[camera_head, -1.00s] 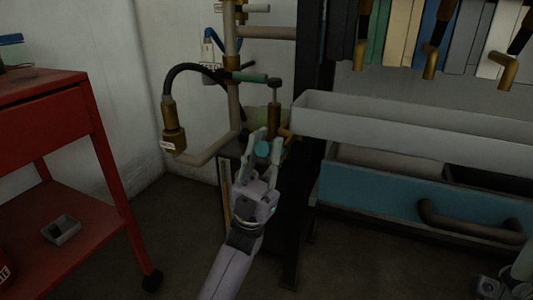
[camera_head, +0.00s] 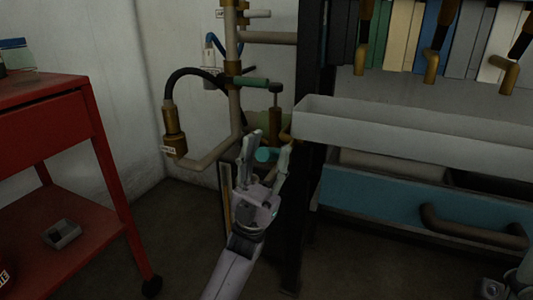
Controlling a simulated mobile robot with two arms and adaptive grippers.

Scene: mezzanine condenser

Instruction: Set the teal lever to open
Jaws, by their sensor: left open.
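The teal lever (camera_head: 264,154) shows as a short rounded teal end, low on the pipework beside the dark rack post. My left gripper (camera_head: 271,143) is open, with its fingers pointing up and one on either side of the teal end. I cannot tell whether a finger touches it. The gripper hides the lever's lower surroundings, and I cannot make out its pivot or its position marks.
A green handle (camera_head: 252,82) and a brass valve (camera_head: 275,122) are above the gripper. A black hose ends in a brass fitting (camera_head: 174,134) to the left. A grey tray (camera_head: 400,132) juts out at the right. A red cart (camera_head: 45,150) stands at the left.

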